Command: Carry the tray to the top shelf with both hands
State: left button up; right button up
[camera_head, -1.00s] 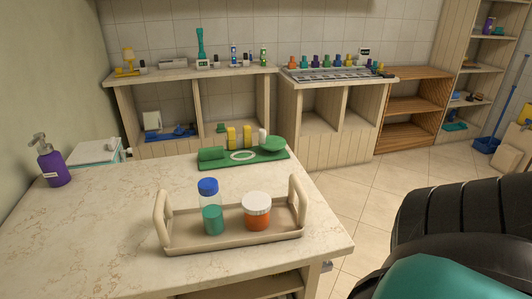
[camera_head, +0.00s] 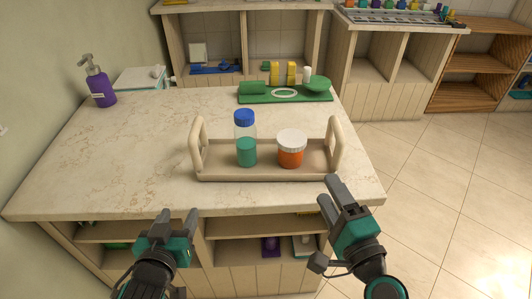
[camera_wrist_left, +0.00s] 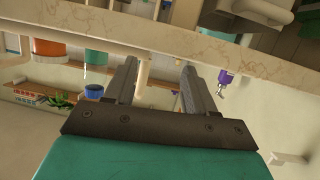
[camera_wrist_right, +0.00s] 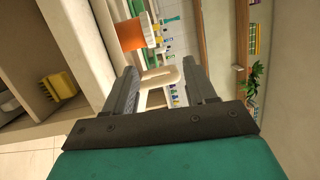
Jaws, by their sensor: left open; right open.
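The beige tray (camera_head: 262,176) stands on the marble counter, with an upright loop handle at each end. On it stand a clear bottle (camera_head: 245,150) with teal contents and blue cap, and an orange jar (camera_head: 291,155) with white lid. My left gripper (camera_head: 180,214) is open and empty, in front of and below the tray's left end. The left handle (camera_wrist_left: 142,72) shows between its fingers in the left wrist view, apart from them. My right gripper (camera_head: 330,188) is open, just in front of the tray's right end. The right handle (camera_wrist_right: 158,82) shows beyond its fingers in the right wrist view.
A green tray (camera_head: 260,97) with yellow and green items lies behind the tray. A purple pump bottle (camera_head: 101,90) stands at the counter's far left. A wooden shelf unit (camera_head: 470,66) stands at the back right. The floor (camera_head: 440,170) to the right is clear.

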pick_arm(q)
notch_tip(320, 180, up, 3)
jog(key=w+d+t, duration=0.1)
jog(key=w, duration=0.2)
jog(key=n+t, duration=0.2)
send_near(195, 130)
jog(key=shift+s+a+f+b, duration=0.1)
jog(key=shift+s+f+b, duration=0.2)
jog(key=shift+s+f, duration=0.4)
pick_arm(e)
jog(key=w+d+r+m+h, duration=0.1)
jog(key=w+d+m+h, duration=0.1)
jog(key=m, duration=0.7)
jog(key=w+d+r+m+h, duration=0.1)
jog(key=w+d+m+h, duration=0.1)
jog(key=m, duration=0.7)
jog(key=shift+w+d+m+h, duration=0.15)
jog(key=shift+w+m+h, duration=0.15)
jog(key=shift+w+h, duration=0.35)
pick_arm(q)
jog(key=shift+r, duration=0.1)
jog(key=w, duration=1.2)
jog(key=shift+w, duration=0.35)
pick_arm(e)
jog(key=w, duration=1.2)
jog(key=shift+w, duration=0.3)
